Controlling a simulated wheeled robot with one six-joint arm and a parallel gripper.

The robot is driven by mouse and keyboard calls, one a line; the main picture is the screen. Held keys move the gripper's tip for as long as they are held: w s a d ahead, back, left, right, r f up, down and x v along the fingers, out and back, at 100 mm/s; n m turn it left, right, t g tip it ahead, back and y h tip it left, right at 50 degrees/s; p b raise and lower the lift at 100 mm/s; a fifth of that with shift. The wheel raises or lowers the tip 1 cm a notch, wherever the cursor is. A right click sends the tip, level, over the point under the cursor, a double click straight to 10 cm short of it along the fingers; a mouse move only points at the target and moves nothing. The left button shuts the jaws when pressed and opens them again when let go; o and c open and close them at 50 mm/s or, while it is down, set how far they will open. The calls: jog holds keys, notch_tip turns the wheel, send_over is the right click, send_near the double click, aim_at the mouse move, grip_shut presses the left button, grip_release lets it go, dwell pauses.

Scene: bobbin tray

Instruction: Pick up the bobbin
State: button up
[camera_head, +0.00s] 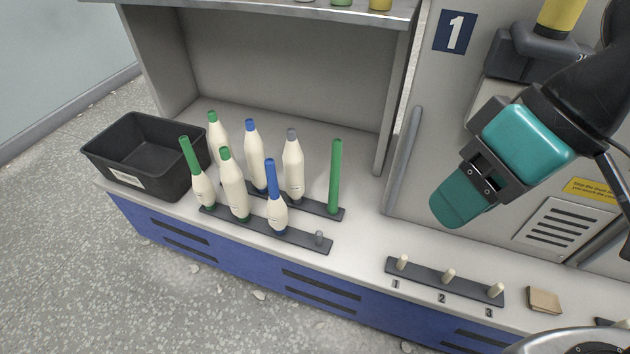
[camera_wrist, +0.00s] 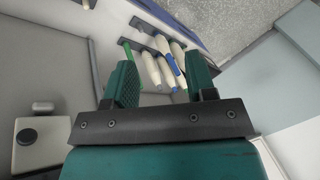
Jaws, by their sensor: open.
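Several cream bobbins with green, blue or grey tops stand upright on two dark peg strips on the bench; one is the blue-topped front bobbin (camera_head: 277,211), another the grey-topped bobbin (camera_head: 292,168). A bare green tube (camera_head: 335,177) stands at the right end of the back strip. My gripper (camera_head: 459,204) is at the right, well apart from the bobbins and above the bench. In the wrist view my gripper (camera_wrist: 160,85) is open and empty, its two teal fingers spread. Bobbins (camera_wrist: 165,68) show beyond and between the fingers there.
A black bin (camera_head: 118,145) stands at the bench's left end. The front strip (camera_head: 300,239) has a bare peg at its right end. A numbered three-peg strip (camera_head: 425,272) lies front right, beside a small tan block (camera_head: 544,300). A shelf (camera_head: 290,10) overhangs the bobbins.

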jog(key=w+a+f+m+t+y+b, duration=0.1)
jog(key=a+f+m+b, duration=0.1)
jog(key=f+b, duration=0.1)
jog(key=w+a+f+m+y+b, duration=0.1)
jog(key=w+f+m+b, duration=0.1)
jog(key=f+b, duration=0.1)
jog(key=m+t+y+b, duration=0.85)
jog(key=m+b, duration=0.65)
jog(key=m, duration=1.2)
send_near(273, 164)
jog(key=p+x, duration=0.3)
jog(key=x, duration=0.3)
jog(key=p+x, duration=0.4)
jog(key=x, duration=0.2)
jog(key=shift+r+p, duration=0.2)
jog(key=shift+p, duration=0.1)
jog(key=shift+w+a+f, duration=0.15)
jog(key=shift+w+a, duration=0.1)
jog(key=shift+a, duration=0.1)
grip_shut()
